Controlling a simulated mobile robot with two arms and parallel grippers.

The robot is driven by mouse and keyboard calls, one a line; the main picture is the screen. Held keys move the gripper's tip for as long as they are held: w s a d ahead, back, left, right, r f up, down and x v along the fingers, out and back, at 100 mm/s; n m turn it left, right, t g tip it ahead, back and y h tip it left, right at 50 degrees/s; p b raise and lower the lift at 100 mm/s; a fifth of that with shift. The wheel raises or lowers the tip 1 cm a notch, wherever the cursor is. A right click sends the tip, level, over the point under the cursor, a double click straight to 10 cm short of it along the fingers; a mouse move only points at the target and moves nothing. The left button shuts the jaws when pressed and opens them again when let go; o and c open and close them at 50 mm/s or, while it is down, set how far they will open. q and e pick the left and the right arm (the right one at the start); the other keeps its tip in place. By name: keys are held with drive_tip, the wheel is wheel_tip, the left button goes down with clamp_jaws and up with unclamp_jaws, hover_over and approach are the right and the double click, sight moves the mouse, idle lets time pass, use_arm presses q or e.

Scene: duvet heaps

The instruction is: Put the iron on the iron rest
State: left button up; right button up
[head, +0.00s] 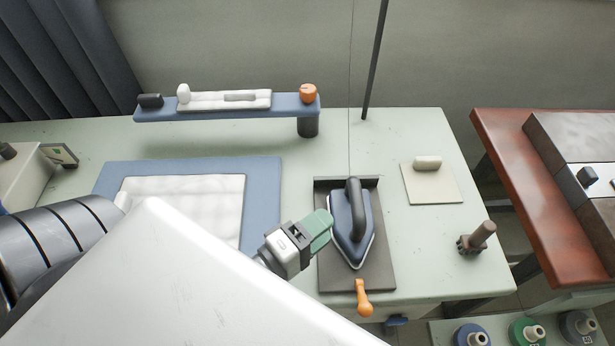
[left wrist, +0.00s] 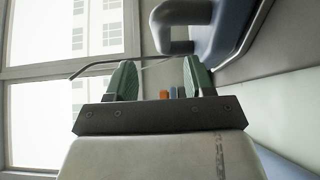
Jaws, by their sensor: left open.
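The iron (head: 347,229) is blue with a dark handle and a pale soleplate edge. It lies on the iron rest (head: 378,275), a dark grey plate with a raised back edge, with its tip toward the front. My left gripper (head: 320,228), with green fingers, is just left of the iron, at the rest's left edge in the head view. In the left wrist view the gripper (left wrist: 158,82) is open with nothing between its fingers. The iron (left wrist: 232,25) shows there at the upper right, beside the fingers. My right gripper is not in view.
An orange-handled thing (head: 363,298) lies at the rest's front edge. A white cloth (head: 190,205) lies on a blue pad (head: 262,180) to the left. A blue raised shelf (head: 220,113) stands behind. A beige block on a plate (head: 432,188) and a brown knobbed tool (head: 477,240) are right.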

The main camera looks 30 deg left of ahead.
use_arm(q)
drive_tip(key=b+v, duration=0.1)
drive_tip(key=v, duration=0.1)
drive_tip(key=shift+s+a, duration=0.15)
drive_tip(key=shift+s, duration=0.25)
idle(0.3)
